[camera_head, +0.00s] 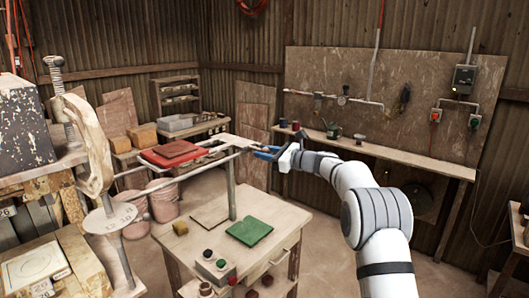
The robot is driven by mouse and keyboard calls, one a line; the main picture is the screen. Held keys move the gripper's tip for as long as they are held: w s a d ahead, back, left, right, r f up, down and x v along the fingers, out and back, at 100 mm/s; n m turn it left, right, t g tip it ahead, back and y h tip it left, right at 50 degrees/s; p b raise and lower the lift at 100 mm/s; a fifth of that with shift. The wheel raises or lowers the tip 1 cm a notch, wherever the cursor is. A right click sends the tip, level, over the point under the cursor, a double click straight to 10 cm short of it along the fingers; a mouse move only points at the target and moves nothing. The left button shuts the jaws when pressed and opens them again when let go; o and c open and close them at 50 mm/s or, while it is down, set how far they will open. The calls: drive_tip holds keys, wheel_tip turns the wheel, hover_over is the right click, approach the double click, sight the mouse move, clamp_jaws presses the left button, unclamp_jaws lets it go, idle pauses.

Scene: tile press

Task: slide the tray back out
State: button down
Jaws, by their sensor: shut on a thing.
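The red tray (160,160) lies on a light frame of rails (225,142) held up above the workbench. A brown-red tile (176,149) rests flat on it. The press (95,150), with a worn pale body and a metal screw, stands just left of the tray. The tray looks mostly clear of it on the right, though its left edge is close to the press. My gripper (268,153) is at the right end of the rails, shut at a small blue part there, which seems to be the tray's handle. The fingertips are too small to make out fully.
Open floor lies right of the bench; a wall shelf (400,155) is behind.

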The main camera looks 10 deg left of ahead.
drive_tip(key=shift+w+d+r, duration=0.1)
drive_tip(key=shift+w, duration=0.05)
drive_tip(key=c, duration=1.5)
unclamp_jaws()
drive_tip(key=o, duration=0.4)
drive_tip(key=shift+w, duration=0.25)
drive_tip(key=shift+s, duration=0.1)
drive_tip(key=b+v, duration=0.2)
drive_tip(key=v, duration=0.5)
drive_tip(key=shift+s+d+b, duration=0.15)
drive_tip(key=shift+d+b, duration=0.2)
drive_tip(key=shift+s, duration=0.1)
